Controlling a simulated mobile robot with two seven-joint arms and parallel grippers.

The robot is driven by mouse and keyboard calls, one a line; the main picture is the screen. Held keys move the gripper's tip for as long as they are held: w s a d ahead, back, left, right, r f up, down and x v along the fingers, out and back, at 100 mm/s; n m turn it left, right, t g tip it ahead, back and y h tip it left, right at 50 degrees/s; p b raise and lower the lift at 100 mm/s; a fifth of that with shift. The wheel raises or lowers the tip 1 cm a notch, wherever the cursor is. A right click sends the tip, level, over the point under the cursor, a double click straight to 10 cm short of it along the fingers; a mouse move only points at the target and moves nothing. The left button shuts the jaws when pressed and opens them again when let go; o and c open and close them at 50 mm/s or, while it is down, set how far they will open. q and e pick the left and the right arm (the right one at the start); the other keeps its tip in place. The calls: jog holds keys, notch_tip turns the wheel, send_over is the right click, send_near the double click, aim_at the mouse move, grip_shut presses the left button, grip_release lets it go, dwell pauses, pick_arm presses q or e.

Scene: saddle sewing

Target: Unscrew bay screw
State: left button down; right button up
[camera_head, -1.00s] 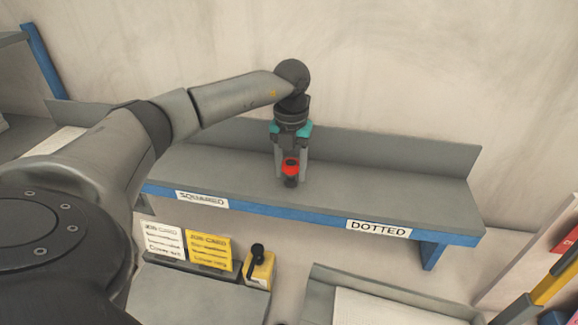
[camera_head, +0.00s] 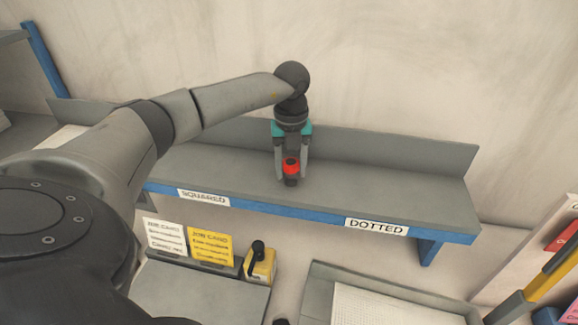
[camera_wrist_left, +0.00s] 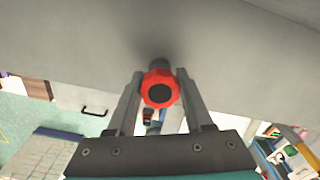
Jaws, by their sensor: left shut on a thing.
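The bay screw (camera_head: 291,166) has a red knob with a dark part below it, and it stands at the grey shelf between the labels SQUARED and DOTTED. My left gripper (camera_head: 292,172) points down from above and is shut on it, one finger on each side. In the left wrist view the red, many-sided knob (camera_wrist_left: 159,90) sits between the two grey fingertips. Whether the screw's lower end is still threaded in cannot be seen. My right gripper is not in view.
The grey shelf (camera_head: 390,190) has a raised back and a blue front edge. Below it stand a white and a yellow job card (camera_head: 209,246), a yellow block with a black knob (camera_head: 261,262) and a grey tray (camera_head: 325,290). The shelf is clear on both sides.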

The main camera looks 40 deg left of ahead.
pick_arm(q)
jog(key=shift+n, duration=1.7)
jog(key=n, duration=0.3)
jog(key=shift+n, duration=0.3)
jog(key=shift+n, duration=1.5)
